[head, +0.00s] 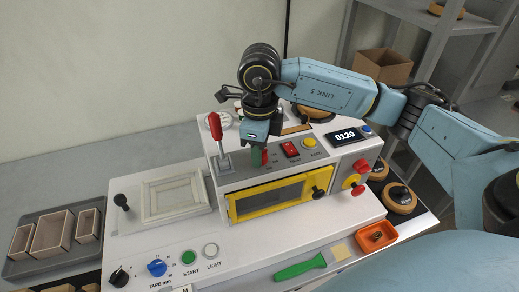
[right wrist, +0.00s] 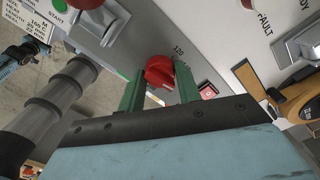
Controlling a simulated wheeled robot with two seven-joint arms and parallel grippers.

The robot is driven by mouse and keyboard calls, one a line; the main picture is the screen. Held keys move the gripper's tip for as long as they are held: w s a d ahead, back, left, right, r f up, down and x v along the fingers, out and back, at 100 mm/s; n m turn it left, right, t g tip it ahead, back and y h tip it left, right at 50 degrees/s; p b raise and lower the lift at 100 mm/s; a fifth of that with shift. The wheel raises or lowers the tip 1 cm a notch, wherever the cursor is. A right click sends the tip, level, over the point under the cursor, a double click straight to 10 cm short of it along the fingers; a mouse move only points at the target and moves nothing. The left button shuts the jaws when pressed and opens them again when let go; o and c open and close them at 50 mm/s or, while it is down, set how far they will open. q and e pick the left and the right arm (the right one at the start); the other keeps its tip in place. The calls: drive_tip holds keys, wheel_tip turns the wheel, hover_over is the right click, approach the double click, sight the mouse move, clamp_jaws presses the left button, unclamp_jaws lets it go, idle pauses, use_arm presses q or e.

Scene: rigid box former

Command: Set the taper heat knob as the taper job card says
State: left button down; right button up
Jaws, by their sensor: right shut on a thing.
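The red knob (right wrist: 160,72) sits on the grey sloped panel of the white machine, with a printed "120" beside it. My right gripper (right wrist: 159,78) has its two green fingers on either side of this knob and is shut on it. In the head view my right gripper (head: 258,150) reaches down to the panel from above, mostly covering the knob. A white printed card (right wrist: 27,30) shows at the upper left of the wrist view, cut off and only partly legible. The small display (head: 345,134) reads 0120.
A red-handled lever (head: 215,127) stands left of my gripper, and a red switch (head: 290,149) is close on its right. A yellow-framed window (head: 280,197) lies below.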

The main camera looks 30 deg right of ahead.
drive_tip(key=shift+r, duration=0.1)
idle(0.4)
drive_tip(key=o, duration=1)
wheel_tip(320, 180, up, 13)
drive_tip(key=shift+r, duration=0.15)
